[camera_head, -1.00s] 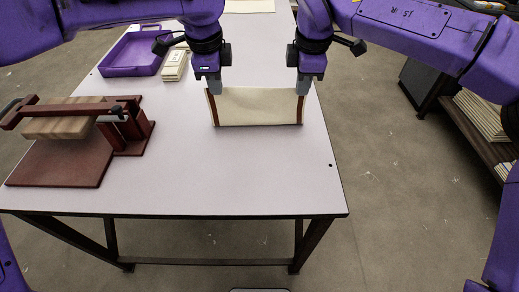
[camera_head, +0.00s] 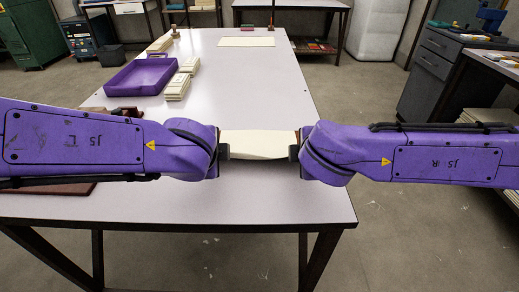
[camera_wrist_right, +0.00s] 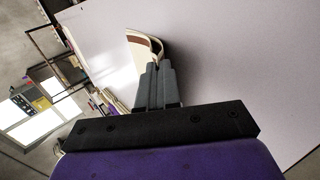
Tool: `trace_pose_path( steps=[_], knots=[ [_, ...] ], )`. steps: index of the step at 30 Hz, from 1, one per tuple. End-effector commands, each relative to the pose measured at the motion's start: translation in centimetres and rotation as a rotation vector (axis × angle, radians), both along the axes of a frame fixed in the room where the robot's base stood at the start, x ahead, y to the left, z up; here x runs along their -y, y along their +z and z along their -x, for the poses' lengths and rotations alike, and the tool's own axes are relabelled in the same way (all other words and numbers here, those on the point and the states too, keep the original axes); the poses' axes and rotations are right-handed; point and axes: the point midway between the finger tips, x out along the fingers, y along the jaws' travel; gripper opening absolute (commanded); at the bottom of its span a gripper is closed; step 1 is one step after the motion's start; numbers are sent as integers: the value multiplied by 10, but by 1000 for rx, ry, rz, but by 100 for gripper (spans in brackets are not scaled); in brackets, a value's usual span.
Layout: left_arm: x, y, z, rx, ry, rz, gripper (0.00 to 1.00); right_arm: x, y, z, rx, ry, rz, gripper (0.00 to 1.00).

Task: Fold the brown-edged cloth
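The cream cloth (camera_head: 255,143) spans the gap between my two forearms over the near middle of the table, bent in a smooth curve. Its brown edge shows as a curved strip in the right wrist view (camera_wrist_right: 145,41). My right gripper (camera_wrist_right: 158,68) has its fingers close together on the cloth's edge. In the head view, my right gripper (camera_head: 294,152) and left gripper (camera_head: 223,151) are mostly hidden behind the forearms, at the cloth's two ends. The left fingertips are not visible, but the cloth is held evenly at both ends.
A purple tray (camera_head: 120,91) and small cream stacks (camera_head: 177,87) stand at the table's left. Another flat cream cloth (camera_head: 246,42) lies at the far end. A red-brown device (camera_head: 124,112) is mostly behind my left arm. The table (camera_head: 255,85) beyond the cloth is clear.

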Motion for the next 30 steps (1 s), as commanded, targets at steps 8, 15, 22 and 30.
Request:
trace_pose_path(
  steps=[8,15,22,30],
  knots=[
    [0,-17,9,108,2,1,0,0,-17,9,106,3,4,0],
    [0,-17,10,121,4,4,0,0,-17,10,118,3,3,0],
    [-1,-17,10,120,5,4,47,-1,-17,10,116,4,4,47],
    [-1,-17,9,120,6,3,47,-1,-17,10,116,4,4,47]
  ],
)
